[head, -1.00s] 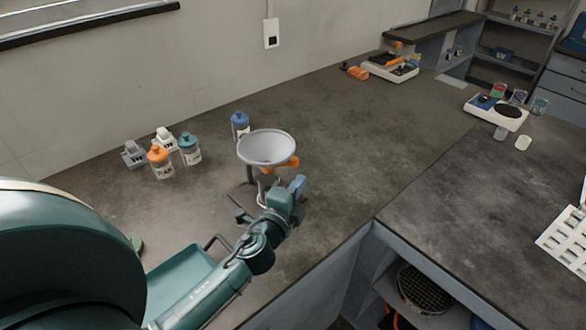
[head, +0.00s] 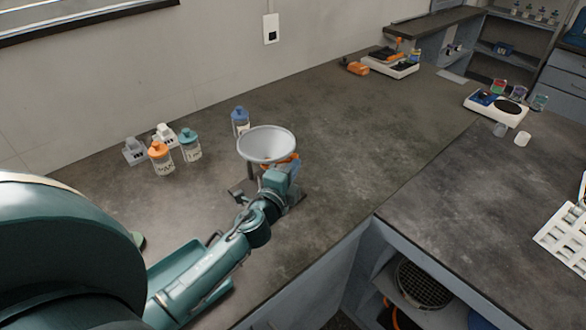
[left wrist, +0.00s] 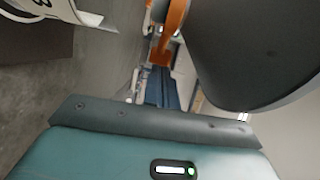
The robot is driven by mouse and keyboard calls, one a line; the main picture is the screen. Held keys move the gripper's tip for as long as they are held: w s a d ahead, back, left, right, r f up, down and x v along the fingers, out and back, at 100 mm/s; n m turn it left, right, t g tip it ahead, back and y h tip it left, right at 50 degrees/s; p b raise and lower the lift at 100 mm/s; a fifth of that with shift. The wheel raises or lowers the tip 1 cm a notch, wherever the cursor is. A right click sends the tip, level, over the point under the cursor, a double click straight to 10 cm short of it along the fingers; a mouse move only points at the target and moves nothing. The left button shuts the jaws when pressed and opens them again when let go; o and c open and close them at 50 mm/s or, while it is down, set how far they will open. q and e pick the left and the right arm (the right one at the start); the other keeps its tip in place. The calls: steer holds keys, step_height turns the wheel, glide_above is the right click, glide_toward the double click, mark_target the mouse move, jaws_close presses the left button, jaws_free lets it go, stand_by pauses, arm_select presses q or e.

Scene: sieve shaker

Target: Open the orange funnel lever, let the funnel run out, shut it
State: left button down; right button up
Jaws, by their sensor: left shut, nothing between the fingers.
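The funnel (head: 266,143) is a wide grey-white bowl on a stand, upright on the dark bench in the head view. Its orange lever (head: 293,161) shows just below the rim on the right, mostly hidden behind my gripper. My left gripper (head: 284,172) is shut and empty, close under the funnel's front right side. I cannot tell whether it touches the lever. In the left wrist view an orange part (left wrist: 172,25) shows ahead of the gripper, beside a large dark rounded surface (left wrist: 250,55). My right gripper is not in view.
Bottles with orange (head: 160,158), teal (head: 190,147) and blue (head: 240,121) caps stand left of and behind the funnel. A teal tray (head: 176,268) lies under my left arm. The bench right of the funnel is clear up to its front edge.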

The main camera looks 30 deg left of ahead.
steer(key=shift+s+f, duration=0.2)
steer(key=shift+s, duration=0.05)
